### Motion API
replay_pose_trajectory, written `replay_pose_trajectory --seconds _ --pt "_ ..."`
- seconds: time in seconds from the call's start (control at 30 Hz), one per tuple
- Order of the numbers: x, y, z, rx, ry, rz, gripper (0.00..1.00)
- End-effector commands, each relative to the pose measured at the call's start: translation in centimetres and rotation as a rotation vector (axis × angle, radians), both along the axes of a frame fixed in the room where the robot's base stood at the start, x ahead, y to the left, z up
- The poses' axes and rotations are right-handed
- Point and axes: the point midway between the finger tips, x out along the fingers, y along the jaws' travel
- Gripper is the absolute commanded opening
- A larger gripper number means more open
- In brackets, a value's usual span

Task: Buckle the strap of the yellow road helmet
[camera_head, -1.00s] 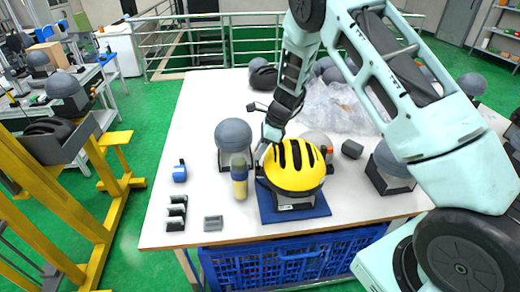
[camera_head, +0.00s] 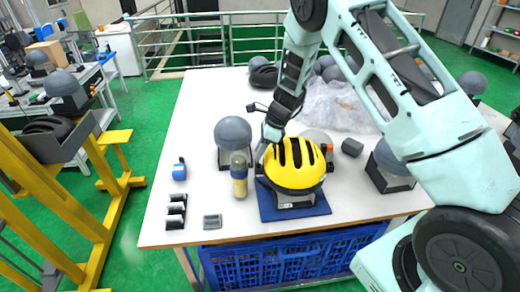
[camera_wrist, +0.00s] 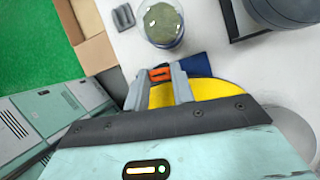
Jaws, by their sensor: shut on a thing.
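The yellow road helmet (camera_head: 300,177), with dark vents, sits upright on a stand on a blue mat (camera_head: 268,213). Its yellow shell also shows in the wrist view (camera_wrist: 207,89), beside the fingers. My gripper (camera_wrist: 160,75) is shut on a small orange piece (camera_wrist: 160,74), which looks like part of the strap buckle. In the head view my gripper (camera_head: 262,152) is at the helmet's left rear side, its fingertips mostly hidden. I cannot make out the strap or whether the buckle halves are joined. Another orange bit (camera_head: 327,149) shows at the helmet's right.
Another headform (camera_head: 390,164) stands right. A blue tape-like item (camera_head: 179,171) and small grey blocks (camera_head: 176,210) lie left. Clear plastic wrap (camera_head: 335,108) lies behind.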

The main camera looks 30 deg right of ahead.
Motion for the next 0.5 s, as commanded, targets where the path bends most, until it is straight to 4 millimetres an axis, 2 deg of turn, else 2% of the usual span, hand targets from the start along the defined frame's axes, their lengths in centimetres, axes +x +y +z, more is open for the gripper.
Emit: replay_pose_trajectory --seconds 0.5 --pt "-0.2 0.0 -2.0 0.000 0.000 0.000 0.12"
